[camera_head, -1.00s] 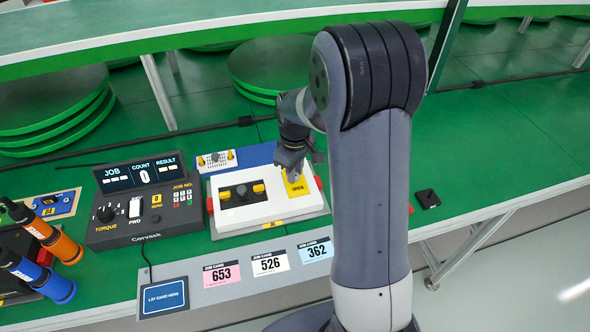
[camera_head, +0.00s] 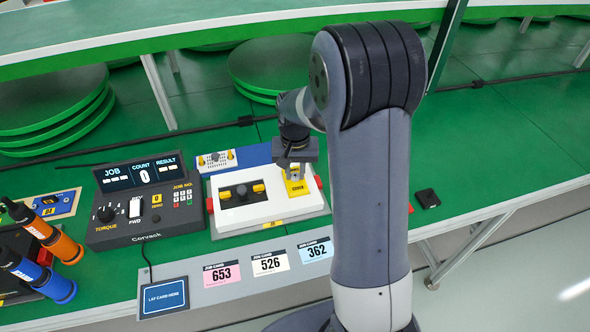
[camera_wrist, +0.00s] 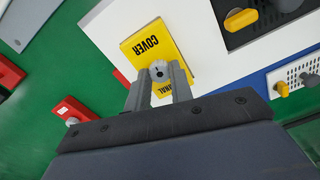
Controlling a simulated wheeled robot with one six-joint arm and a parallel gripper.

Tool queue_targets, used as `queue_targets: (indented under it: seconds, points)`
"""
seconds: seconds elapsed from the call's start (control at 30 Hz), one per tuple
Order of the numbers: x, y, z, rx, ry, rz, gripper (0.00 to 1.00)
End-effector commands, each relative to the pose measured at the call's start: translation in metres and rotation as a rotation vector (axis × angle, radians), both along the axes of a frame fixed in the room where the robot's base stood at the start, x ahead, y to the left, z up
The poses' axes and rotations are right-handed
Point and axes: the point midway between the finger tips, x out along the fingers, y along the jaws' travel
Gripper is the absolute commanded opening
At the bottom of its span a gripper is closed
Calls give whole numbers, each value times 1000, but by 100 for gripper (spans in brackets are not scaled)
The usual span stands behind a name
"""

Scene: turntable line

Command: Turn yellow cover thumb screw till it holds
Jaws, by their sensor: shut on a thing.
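The yellow cover (camera_head: 297,188), with printed lettering, lies at the right of a white fixture box (camera_head: 262,212). It shows in the wrist view (camera_wrist: 143,40) below my fingers. My gripper (camera_head: 293,170) is over the cover, pointing down. In the wrist view my gripper (camera_wrist: 160,76) has its two grey fingers on either side of a small round grey thumb screw (camera_wrist: 159,69) with a dark mark on its top. The fingers are shut on the screw. In the head view my gripper hides the screw. Whether the screw is tight cannot be told.
Red clamps flank the fixture; one (camera_wrist: 72,115) is close to my gripper. A black plate with yellow knobs (camera_head: 241,193) lies left of the cover. The torque controller (camera_head: 145,205) stands farther left, and job cards (camera_head: 270,263) lie in front. Green table at the right is mostly clear.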

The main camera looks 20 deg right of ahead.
Motion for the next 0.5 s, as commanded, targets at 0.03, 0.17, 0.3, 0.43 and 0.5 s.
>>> queue_targets:
  seconds: [0.03,0.17,0.3,0.43,0.5]
  points:
    - [2,0,2,1,-5,-42,0]
    - [2,0,2,0,-6,-166,0]
    - [2,0,3,1,-7,-298,0]
    - [2,0,3,1,-7,-422,0]
    - [2,0,3,1,-7,-488,0]
